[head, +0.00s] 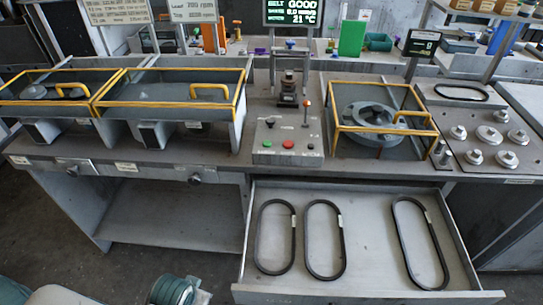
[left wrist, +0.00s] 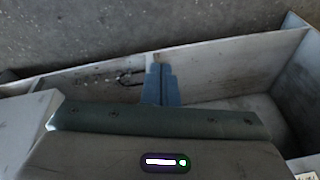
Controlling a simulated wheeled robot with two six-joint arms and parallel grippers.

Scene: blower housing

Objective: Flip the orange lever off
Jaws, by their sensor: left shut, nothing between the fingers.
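The orange lever (head: 307,104) is a thin upright stick with an orange ball on top. It stands at the right rear of the grey control box (head: 288,158) in the head view, appearing close to vertical. The box also carries a black knob (head: 270,122), a green button (head: 288,144) and a red button (head: 288,144). My left gripper (left wrist: 160,70) shows in the left wrist view with its blue-grey fingers together and empty. It points at grey panels, and the lever is not in that view. My right gripper is in neither view.
An open drawer (head: 375,285) with three black belts juts out below the bench. Yellow-framed housings flank the control box: a bin (head: 175,103) on the left and a blower housing (head: 383,132) on the right. A screen (head: 292,13) stands behind.

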